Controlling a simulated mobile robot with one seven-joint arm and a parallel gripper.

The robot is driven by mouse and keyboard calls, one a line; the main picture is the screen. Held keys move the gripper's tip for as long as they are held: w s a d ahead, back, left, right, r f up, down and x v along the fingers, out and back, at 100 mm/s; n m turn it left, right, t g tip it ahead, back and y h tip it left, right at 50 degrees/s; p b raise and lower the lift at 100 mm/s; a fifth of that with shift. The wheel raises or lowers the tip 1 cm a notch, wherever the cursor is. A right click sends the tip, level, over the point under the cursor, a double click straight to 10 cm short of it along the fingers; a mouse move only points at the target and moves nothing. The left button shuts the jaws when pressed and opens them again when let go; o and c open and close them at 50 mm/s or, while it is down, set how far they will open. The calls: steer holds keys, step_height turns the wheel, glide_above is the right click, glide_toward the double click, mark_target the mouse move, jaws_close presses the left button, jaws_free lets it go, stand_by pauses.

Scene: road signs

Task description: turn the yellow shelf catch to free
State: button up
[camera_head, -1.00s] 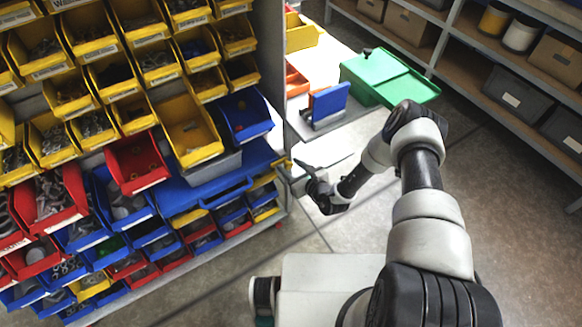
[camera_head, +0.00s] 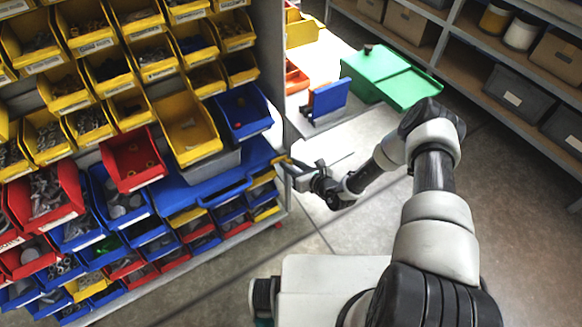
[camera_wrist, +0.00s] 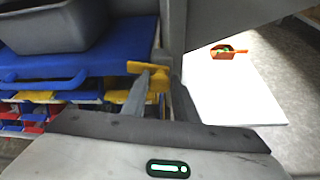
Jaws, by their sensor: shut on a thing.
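The yellow shelf catch (camera_wrist: 148,68) sits at the right end of the blue shelf (camera_wrist: 110,60), beside the grey upright of the rack. In the wrist view its bar runs nearly level and slants slightly, with a yellow part below it between my fingers. My gripper (camera_wrist: 155,90) is shut on the catch. In the head view my gripper (camera_head: 296,172) is at the rack's right edge, and only a small yellow bit of the catch (camera_head: 283,160) shows there; my fingers hide much of the rest.
A grey bin (camera_wrist: 55,25) stands on the blue shelf. Yellow, red and blue bins of small parts fill the rack. Open floor (camera_head: 500,200) is at right.

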steer(key=m+b, duration=0.1)
steer(key=m+y+b, duration=0.1)
steer(key=b, duration=0.1)
steer(key=m+y+b, duration=0.1)
steer(key=shift+w+d+f+g+b, duration=0.2)
steer(key=shift+d+f+g+b, duration=0.1)
steer(key=shift+f+g, duration=0.1)
steer(key=shift+d+f+m+y+b, duration=0.1)
steer(key=shift+m+y+b, duration=1)
steer(key=shift+m+b, duration=1.3)
steer(key=shift+f+m+y+b, duration=0.1)
steer(key=shift+m+y+b, duration=1)
steer(key=shift+m+b, duration=1.25)
steer(key=shift+w+n+b, duration=0.1)
steer(key=shift+n+b, duration=0.15)
steer(key=shift+b, duration=0.1)
steer(key=o, duration=1)
steer(key=p+v, duration=0.3)
steer(key=v, duration=1.4)
steer(key=shift+s+d, duration=0.15)
steer(key=shift+s, duration=0.05)
